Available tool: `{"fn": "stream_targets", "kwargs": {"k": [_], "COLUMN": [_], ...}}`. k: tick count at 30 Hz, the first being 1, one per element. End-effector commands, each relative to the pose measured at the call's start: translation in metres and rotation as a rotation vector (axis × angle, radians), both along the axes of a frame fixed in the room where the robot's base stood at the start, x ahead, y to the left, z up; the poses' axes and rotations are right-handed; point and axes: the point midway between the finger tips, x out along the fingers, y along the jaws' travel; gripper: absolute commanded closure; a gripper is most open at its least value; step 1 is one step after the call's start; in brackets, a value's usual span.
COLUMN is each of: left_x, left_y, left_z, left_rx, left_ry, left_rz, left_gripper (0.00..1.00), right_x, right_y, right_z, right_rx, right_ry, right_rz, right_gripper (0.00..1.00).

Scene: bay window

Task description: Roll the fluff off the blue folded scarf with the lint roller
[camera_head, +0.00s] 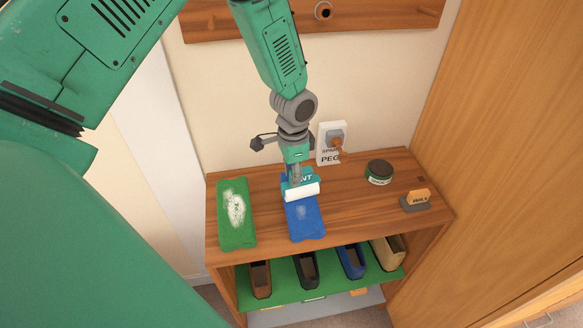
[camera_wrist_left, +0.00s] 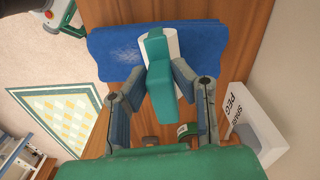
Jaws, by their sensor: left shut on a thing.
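The blue folded scarf (camera_head: 308,226) lies on the wooden cabinet top, with a small pale patch of fluff (camera_head: 302,211) on it. My left gripper (camera_head: 298,174) is over the scarf's far end and is shut on the lint roller. The white roll of the lint roller (camera_head: 302,191) lies across the scarf, at or very near its surface. In the left wrist view the teal handle (camera_wrist_left: 160,92) sits between the two fingers, and the scarf (camera_wrist_left: 112,52) spreads behind the roll. The roll hides part of the scarf. My right gripper is not in view.
A green folded cloth (camera_head: 226,236) with a white fluff patch lies left of the scarf. A round tin (camera_head: 379,172) and a small block on a grey base (camera_head: 416,200) stand to the right. A white peg plate (camera_head: 331,143) is behind. Several shoes sit on the green shelf (camera_head: 282,288) below.

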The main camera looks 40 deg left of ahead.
Motion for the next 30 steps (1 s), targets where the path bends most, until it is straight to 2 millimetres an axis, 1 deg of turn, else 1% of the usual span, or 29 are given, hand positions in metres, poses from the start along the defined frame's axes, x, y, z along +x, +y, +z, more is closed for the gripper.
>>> {"fn": "stream_targets", "kwargs": {"k": [1, 8, 15, 23, 30], "left_x": [-0.007, -0.013, -0.028, -0.036, -0.048], "left_y": [-0.004, -0.010, -0.025, -0.033, -0.046], "left_z": [-0.004, -0.005, -0.005, -0.004, -0.002], "left_rx": [-0.002, -0.004, -0.003, -0.004, -0.002], "left_ry": [0.012, 0.016, 0.020, 0.020, 0.019], "left_rz": [0.000, 0.000, -0.001, -0.001, -0.002], "left_gripper": [1.00, 1.00, 1.00, 1.00, 1.00], "right_x": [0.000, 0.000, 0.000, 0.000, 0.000], "right_y": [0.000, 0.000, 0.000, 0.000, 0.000], "right_z": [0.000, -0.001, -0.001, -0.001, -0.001], "right_rx": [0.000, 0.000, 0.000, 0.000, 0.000], "right_ry": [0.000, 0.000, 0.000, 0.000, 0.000], "right_rz": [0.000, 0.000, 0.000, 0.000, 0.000], "right_gripper": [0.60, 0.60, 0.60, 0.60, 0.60]}}
